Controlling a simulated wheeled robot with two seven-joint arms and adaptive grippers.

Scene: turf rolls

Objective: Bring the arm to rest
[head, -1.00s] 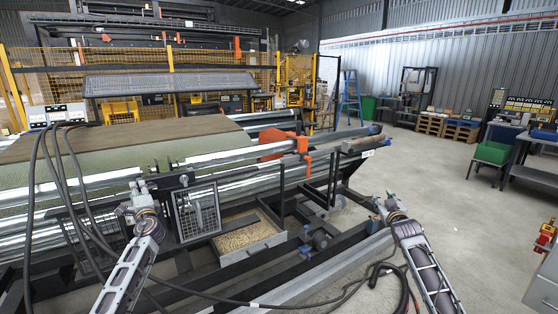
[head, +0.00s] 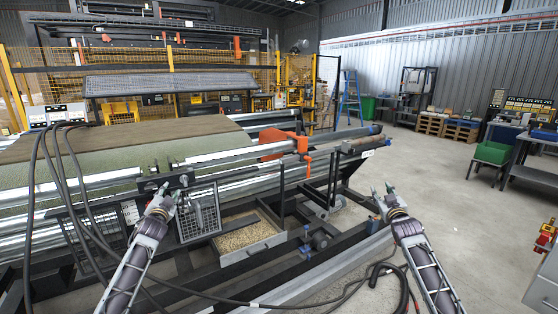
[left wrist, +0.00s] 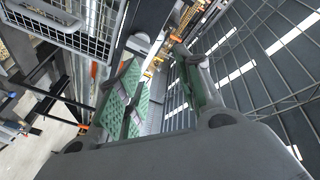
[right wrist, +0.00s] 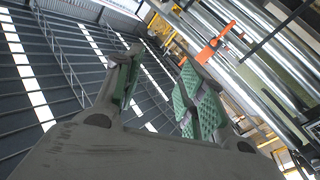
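My left gripper (head: 163,192) is in front of the turf machine, just left of the wire-mesh panel (head: 198,212) in the head view. In the left wrist view its green-padded fingers (left wrist: 160,95) stand apart with nothing between them. My right gripper (head: 383,190) is over bare floor to the right of the machine in the head view. In the right wrist view its green-padded fingers (right wrist: 160,90) are also apart and empty. Neither gripper visibly touches anything.
The machine carries green turf (head: 170,150) and steel rollers (head: 220,156). A tray of grain-like pieces (head: 245,240) sits low in its frame. Dark cables (head: 45,170) hang at the left. Open concrete floor (head: 440,180) lies to the right, before a green bin (head: 491,153).

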